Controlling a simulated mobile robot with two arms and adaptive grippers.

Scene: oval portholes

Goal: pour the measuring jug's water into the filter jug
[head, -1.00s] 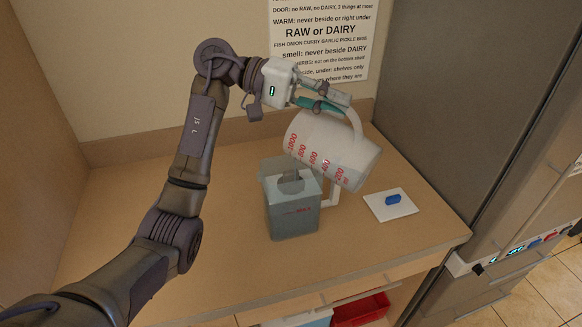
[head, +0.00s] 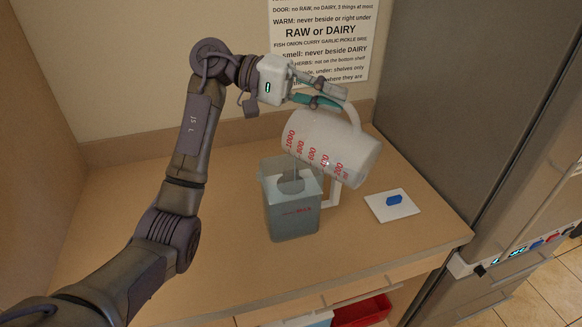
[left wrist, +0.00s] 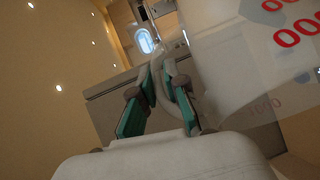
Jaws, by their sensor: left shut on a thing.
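The measuring jug (head: 330,150) is white and see-through with red numbers. It is tilted well over, its mouth at the left above the filter jug (head: 293,222). My left gripper (head: 338,98) is shut on the measuring jug's handle (head: 354,119). The filter jug stands upright on the counter, greyish and see-through, with a red mark on its front and a pale handle at the right. A faint pale streak shows between the mouth and the filter jug's top. The water levels are hard to tell. In the left wrist view the measuring jug (left wrist: 250,60) fills the upper right.
A white square (head: 391,206) with a blue block (head: 394,199) lies right of the jugs on the wooden counter (head: 150,250). A grey cabinet side (head: 460,90) bounds the counter at the right. A printed sign (head: 318,45) hangs behind.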

